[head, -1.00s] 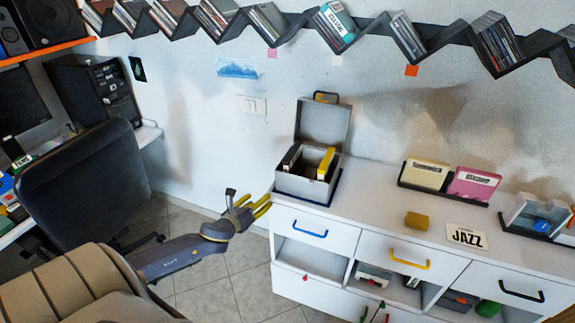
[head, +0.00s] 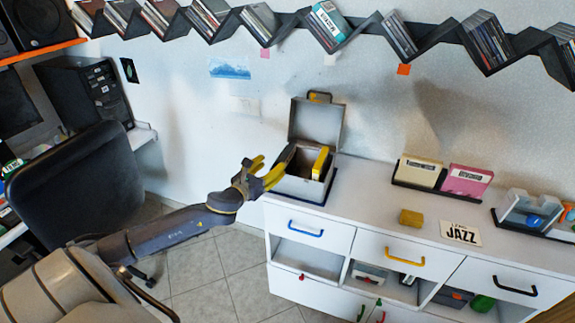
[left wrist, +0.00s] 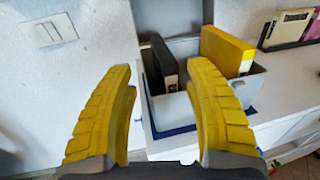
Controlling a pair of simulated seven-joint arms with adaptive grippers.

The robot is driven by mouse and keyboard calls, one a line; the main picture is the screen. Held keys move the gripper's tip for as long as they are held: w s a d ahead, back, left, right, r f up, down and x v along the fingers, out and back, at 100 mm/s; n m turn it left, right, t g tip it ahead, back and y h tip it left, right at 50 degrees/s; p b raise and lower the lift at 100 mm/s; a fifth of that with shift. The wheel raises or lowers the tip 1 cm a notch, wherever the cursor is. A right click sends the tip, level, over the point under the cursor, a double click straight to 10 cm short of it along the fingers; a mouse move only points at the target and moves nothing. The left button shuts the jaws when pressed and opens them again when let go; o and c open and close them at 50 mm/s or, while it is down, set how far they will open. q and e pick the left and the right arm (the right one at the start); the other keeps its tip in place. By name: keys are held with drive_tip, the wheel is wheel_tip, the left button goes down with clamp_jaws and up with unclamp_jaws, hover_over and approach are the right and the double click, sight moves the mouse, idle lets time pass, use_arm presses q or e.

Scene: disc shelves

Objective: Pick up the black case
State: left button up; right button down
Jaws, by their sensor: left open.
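The black case (left wrist: 163,62) stands upright at the left side inside an open grey box (left wrist: 181,107), as the left wrist view shows. In the head view the black case (head: 287,154) is partly hidden by my gripper and the box wall. A yellow case (left wrist: 226,48) stands to its right, with a gap between them. My left gripper (head: 270,172) has yellow fingers and is open and empty at the left side of the box. In the left wrist view its fingers (left wrist: 161,72) frame the black case from nearer the camera. My right gripper is not in view.
The box's raised lid (head: 315,121) stands behind the cases. The box sits on a white cabinet (head: 371,200) with drawers. A cream case (head: 419,170) and a pink case (head: 466,180) stand in a holder further right. A dark chair (head: 75,187) is at the left.

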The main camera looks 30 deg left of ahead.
sight(288, 150)
use_arm(q)
drive_tip(key=shift+w+f, duration=0.15)
drive_tip(key=shift+w, duration=2.6)
drive_tip(key=shift+w+f, duration=0.15)
drive_tip(key=shift+w, duration=2.55)
clamp_jaws()
